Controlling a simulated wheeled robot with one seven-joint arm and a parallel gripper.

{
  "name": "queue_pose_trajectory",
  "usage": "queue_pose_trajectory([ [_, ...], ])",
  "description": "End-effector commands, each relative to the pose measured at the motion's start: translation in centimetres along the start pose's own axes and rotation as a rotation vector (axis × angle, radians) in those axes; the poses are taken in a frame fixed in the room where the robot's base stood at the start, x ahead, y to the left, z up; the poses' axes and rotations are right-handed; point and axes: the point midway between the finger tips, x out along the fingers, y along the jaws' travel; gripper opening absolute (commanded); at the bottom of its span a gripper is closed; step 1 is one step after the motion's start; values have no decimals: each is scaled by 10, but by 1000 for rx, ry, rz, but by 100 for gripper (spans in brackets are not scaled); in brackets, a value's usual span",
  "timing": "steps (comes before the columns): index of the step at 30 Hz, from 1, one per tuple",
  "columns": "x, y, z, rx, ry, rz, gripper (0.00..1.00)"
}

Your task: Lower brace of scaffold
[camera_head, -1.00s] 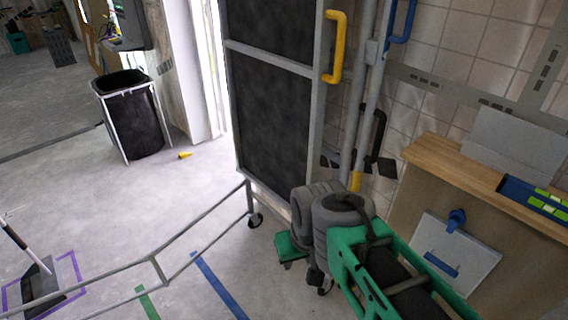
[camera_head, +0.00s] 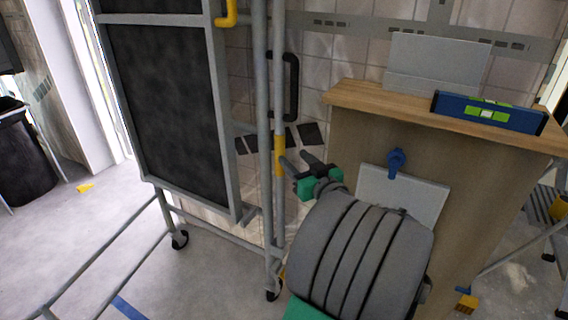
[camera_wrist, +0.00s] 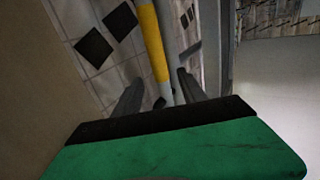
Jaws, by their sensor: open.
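The scaffold (camera_head: 217,120) is a grey tubular frame with dark panels and wheels, at the left and centre of the head view. A thin grey pole with a yellow band (camera_head: 279,155) stands upright along its right side. This banded pole (camera_wrist: 154,45) also shows in the wrist view. My gripper (camera_head: 298,162) is open beside the yellow band, its fingers pointing towards the pole. In the wrist view, the fingers of my gripper (camera_wrist: 155,88) appear on either side of the pole, with no clear contact. Which part is the brace I cannot tell.
A black handle (camera_head: 292,85) is behind the poles. A wooden counter (camera_head: 400,108) on the right carries a blue level (camera_head: 488,112). A grey panel with a blue knob (camera_head: 397,160) is on the counter's front.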

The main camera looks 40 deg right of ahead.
Motion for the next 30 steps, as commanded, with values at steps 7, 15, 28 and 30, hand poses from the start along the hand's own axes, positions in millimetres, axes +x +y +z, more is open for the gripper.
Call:
queue_pose_trajectory([
  [7, 37, 2, -4, -1, 7, 1, 49],
  [15, 74, 3, -4, 0, 7, 5, 49],
  [28, 75, 3, -3, 0, 6, 6, 34],
  [30, 75, 3, -3, 0, 6, 6, 28],
])
